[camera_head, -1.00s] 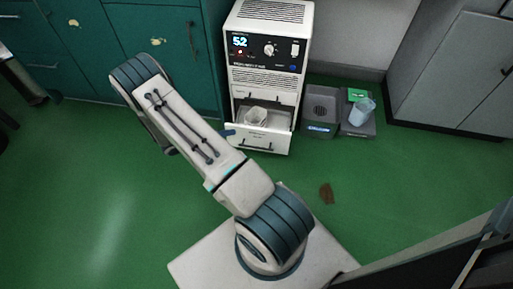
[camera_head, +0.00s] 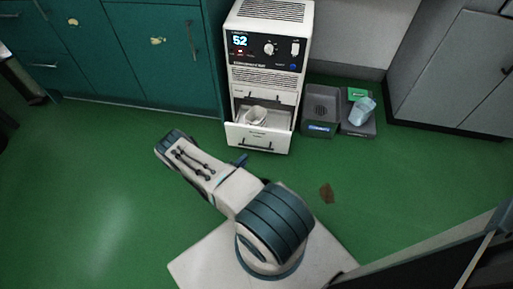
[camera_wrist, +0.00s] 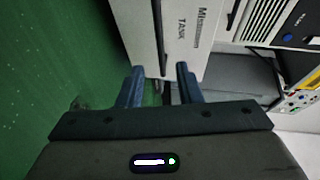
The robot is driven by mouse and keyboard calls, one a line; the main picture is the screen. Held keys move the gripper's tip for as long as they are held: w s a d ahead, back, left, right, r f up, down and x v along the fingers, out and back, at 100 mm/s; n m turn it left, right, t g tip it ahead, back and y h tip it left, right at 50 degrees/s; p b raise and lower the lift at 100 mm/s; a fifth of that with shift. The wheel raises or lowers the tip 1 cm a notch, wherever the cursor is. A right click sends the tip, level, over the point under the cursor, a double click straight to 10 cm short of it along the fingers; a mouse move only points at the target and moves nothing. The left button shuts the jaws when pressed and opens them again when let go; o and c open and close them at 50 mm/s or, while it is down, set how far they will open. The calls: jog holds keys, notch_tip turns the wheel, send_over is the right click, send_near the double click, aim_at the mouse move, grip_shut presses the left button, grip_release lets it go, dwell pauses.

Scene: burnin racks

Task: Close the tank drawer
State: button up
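The tank drawer (camera_head: 240,137) is pulled out low in the white machine (camera_head: 268,72), with a whitish object (camera_head: 256,116) inside. Its front has a dark handle (camera_head: 257,146). In the wrist view, the drawer front (camera_wrist: 192,45) carries a "TANK" label, and the dark handle (camera_wrist: 158,28) runs just beyond my fingers. My gripper (camera_wrist: 161,82) has its two blue fingers apart with nothing clearly held between them. In the head view, my gripper (camera_head: 240,160) is just in front of the drawer's lower left; contact cannot be told.
To the machine's right stand a dark grey box (camera_head: 320,110) and a low tray (camera_head: 358,127) with a light blue cup (camera_head: 362,110). Teal cabinets (camera_head: 130,60) are at left, a grey cabinet (camera_head: 450,75) at right. A brown patch (camera_head: 327,193) lies on the open green floor (camera_head: 90,200).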

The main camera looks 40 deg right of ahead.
aim_at(257, 147)
jog(key=b+x, duration=0.2)
jog(key=x, duration=0.9)
jog(key=shift+d, duration=0.2)
jog(key=shift+c, duration=0.3)
jog(key=shift+b, duration=0.3)
grip_shut()
